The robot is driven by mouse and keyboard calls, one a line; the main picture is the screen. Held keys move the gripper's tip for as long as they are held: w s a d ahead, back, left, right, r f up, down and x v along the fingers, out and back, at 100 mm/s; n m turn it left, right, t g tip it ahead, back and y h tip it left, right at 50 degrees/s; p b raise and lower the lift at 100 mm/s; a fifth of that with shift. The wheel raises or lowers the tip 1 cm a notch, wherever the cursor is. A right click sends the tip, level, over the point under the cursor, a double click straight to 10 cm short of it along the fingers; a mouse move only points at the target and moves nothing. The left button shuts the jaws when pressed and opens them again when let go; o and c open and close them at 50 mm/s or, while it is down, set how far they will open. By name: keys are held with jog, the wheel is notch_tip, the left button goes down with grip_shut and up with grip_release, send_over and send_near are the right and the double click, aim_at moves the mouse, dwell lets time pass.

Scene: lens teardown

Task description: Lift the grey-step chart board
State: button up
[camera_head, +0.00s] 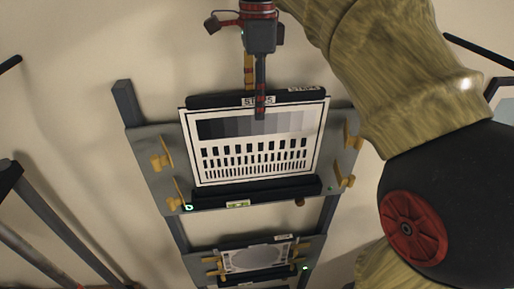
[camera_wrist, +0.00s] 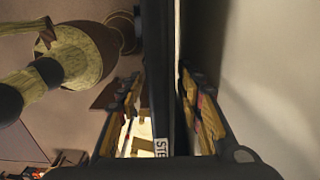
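The grey-step chart board (camera_head: 255,145) is white with a row of grey patches from dark to light and black bars below. In the head view it sits on the upper grey carrier plate (camera_head: 156,190), between a dark top strip labelled STEPS and a dark lower ledge (camera_head: 252,195). My gripper (camera_head: 260,108) reaches down from above over the middle of the board's top edge. In the wrist view the board (camera_wrist: 165,75) is nearly edge-on between my two fingers (camera_wrist: 162,85). Contact of both fingertips with the board is not clear.
Yellow clamps (camera_head: 163,161) flank the board on both sides. A second, smaller carrier with a pale chart (camera_head: 258,257) is below on the same dark uprights (camera_head: 329,220). Dark rails (camera_head: 60,230) stand at the lower left. The pale wall is close behind.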

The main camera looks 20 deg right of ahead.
jog(key=shift+s, duration=0.15)
jog(key=shift+c, duration=1.2)
grip_shut()
